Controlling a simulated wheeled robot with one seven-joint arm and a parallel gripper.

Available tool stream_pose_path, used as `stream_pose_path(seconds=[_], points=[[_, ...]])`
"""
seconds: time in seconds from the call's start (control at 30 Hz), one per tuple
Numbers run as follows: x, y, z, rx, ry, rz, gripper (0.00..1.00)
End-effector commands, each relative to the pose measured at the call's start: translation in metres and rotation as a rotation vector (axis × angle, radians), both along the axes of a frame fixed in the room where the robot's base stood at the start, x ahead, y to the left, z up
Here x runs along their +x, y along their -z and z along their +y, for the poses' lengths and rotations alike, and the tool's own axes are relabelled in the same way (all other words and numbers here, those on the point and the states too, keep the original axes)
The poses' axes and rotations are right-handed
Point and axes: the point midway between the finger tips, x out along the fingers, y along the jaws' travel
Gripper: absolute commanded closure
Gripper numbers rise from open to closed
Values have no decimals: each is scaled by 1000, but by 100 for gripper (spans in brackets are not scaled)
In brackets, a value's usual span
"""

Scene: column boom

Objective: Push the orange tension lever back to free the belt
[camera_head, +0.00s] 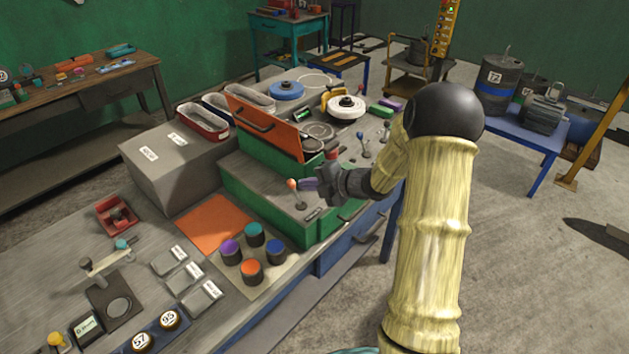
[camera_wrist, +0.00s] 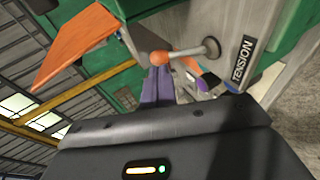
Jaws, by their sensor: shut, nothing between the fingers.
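The tension lever has an orange ball knob (camera_head: 292,184) on a thin metal stalk and stands on the green-sided machine's grey top. In the wrist view its knob (camera_wrist: 160,58) is just beyond my fingertips, and the stalk runs right to a round base beside the TENSION label (camera_wrist: 243,60). My gripper (camera_head: 305,184) is shut and empty, with purple fingers close to the right of the knob in the head view. Its fingers also show in the wrist view (camera_wrist: 158,75). I cannot tell whether they touch the knob. I cannot make out the belt.
A raised orange lid (camera_head: 265,125) stands behind the lever on the machine. Several coloured knobs (camera_head: 250,268) stand at the front, near an orange mat (camera_head: 212,222). Open floor lies to the right.

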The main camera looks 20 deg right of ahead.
Motion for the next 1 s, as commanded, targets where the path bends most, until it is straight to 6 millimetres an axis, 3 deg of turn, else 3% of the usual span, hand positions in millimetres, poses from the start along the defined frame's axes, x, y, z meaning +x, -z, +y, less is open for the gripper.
stream_pose_path(seconds=[0.03,0.23,1.0], points=[[4,-9,4,-24,-5,33,100],[15,-5,10,-90,-2,145,100],[24,-2,17,-82,-4,137,100]])
